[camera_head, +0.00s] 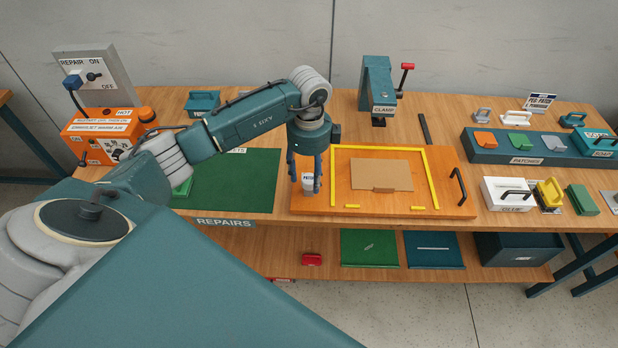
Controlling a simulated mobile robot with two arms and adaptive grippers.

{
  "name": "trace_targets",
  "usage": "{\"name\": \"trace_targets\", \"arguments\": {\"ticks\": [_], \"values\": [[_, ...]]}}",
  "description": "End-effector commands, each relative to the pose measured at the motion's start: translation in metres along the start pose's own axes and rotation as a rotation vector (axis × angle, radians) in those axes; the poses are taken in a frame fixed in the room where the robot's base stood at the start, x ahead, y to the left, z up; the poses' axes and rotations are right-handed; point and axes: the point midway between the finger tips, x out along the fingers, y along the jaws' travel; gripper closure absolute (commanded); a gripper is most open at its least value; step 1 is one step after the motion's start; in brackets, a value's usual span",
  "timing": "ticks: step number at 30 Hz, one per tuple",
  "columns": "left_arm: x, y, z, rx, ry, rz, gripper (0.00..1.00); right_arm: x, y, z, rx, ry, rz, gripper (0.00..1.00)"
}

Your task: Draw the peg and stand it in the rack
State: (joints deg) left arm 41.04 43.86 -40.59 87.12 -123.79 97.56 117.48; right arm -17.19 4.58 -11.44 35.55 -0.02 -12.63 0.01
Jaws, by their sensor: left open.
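My left gripper (304,188) points down over the left edge of the orange board (455,206), its fingers apart. A small white labelled piece (308,179) shows between or just behind the fingers. I cannot tell whether they touch it, or whether it is the peg. A small sign (541,102) that seems to read "peg" stands at the back right. No rack can be made out for certain. My right gripper is not in view.
The board has a yellow frame (427,175), a brown sheet (381,174) and a black handle (458,186). Behind it stands a clamp (376,85). A green mat (235,190) lies left, a patch block (490,153) right. An orange heater unit (95,128) stands far left.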

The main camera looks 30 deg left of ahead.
Motion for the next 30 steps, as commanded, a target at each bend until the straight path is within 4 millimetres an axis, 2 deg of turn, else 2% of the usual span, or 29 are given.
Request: {"name": "trace_targets", "arguments": {"ticks": [7,12,15,30], "values": [[0.0004,-0.0001,-0.0002,0.000,0.000,0.000,0.50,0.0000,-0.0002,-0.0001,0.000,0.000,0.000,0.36],[0.0003,-0.0001,-0.0003,0.001,0.001,0.000,0.84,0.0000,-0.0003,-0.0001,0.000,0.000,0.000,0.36],[0.0002,-0.0002,-0.0004,0.001,0.001,-0.001,1.00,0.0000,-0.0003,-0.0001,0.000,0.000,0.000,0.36],[-0.0059,-0.0002,-0.0003,0.001,0.001,-0.001,1.00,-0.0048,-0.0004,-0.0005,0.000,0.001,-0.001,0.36]]}}
